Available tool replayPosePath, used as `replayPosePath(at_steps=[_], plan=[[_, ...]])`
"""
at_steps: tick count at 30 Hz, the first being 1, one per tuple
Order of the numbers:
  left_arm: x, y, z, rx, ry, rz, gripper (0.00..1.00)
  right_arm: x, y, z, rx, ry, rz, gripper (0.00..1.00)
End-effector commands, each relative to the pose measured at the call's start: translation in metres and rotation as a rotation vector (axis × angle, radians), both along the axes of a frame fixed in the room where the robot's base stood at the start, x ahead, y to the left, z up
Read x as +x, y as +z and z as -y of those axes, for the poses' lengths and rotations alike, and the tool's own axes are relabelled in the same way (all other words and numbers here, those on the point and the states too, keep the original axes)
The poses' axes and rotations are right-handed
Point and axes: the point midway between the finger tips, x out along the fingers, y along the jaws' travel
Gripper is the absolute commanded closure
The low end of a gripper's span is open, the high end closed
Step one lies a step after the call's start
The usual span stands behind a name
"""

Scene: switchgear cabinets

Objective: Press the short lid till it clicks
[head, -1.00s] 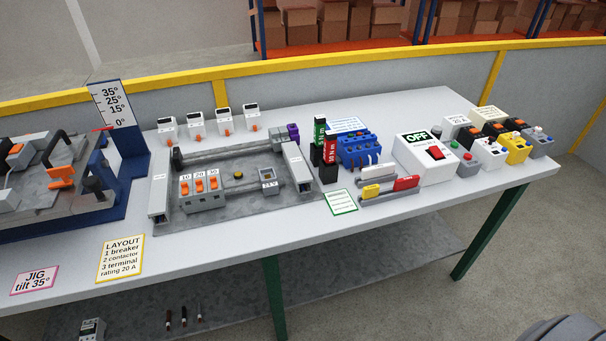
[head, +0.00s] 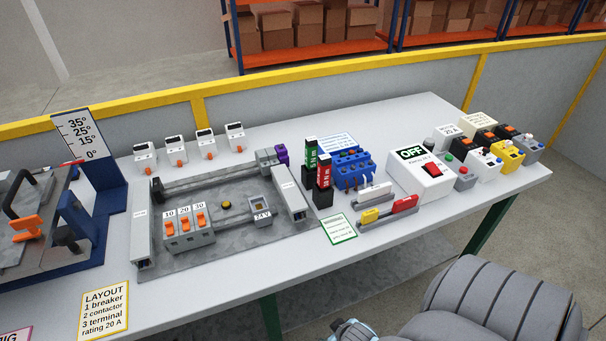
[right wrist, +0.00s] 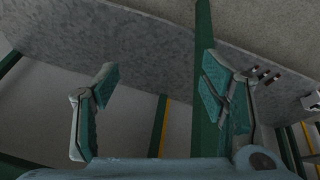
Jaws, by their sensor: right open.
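A grey mounting plate (head: 240,245) lies on the table with two pale ducts on it. The right duct (head: 289,193) and the left duct (head: 142,238) each have a pale top strip with a small label. I cannot tell surely which strip is the short lid, or whether either one is seated. My right gripper (right wrist: 160,105) is open and empty in the right wrist view, with its teal pads far apart over the lower shelf and floor. In the head view my right arm is at the bottom right, in front of the table and apart from the ducts. My left gripper is not in view.
A three-switch breaker block (head: 187,228) and a 24 V box (head: 261,210) sit between the ducts. Green and red torque tools (head: 324,172), a blue rack (head: 352,168) and an OFF box (head: 420,173) stand to the right. The blue tilt jig (head: 100,190) is at left.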

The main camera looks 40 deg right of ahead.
Motion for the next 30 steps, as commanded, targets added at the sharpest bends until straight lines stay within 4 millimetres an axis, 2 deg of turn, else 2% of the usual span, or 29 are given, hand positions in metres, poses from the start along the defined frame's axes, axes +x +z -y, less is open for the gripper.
replayPosePath(at_steps=[1,3,6,8,14,15,18,21,26,30], plan=[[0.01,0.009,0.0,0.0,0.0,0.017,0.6,0.024,0.043,0.003,-0.014,-0.008,0.057,0.34],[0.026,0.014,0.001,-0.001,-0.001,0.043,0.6,0.049,0.098,0.004,-0.029,-0.029,0.129,0.34],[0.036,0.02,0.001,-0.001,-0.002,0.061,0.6,0.069,0.17,0.002,-0.042,-0.058,0.219,0.34],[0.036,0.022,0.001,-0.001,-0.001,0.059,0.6,0.073,0.206,0.0,-0.045,-0.073,0.263,0.34],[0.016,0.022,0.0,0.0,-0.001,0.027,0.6,0.136,0.282,0.035,-0.059,-0.176,0.597,0.34],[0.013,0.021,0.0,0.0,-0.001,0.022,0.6,0.15,0.29,0.044,-0.056,-0.185,0.66,0.34],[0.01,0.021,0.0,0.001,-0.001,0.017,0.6,0.175,0.309,0.056,-0.037,-0.191,0.783,0.34],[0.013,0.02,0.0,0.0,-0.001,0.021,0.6,0.189,0.315,0.061,-0.022,-0.192,0.831,0.34],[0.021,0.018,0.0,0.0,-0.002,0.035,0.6,0.213,0.304,0.069,-0.02,-0.195,0.833,0.34],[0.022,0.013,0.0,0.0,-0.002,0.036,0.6,0.247,0.288,0.081,-0.02,-0.195,0.832,0.34]])
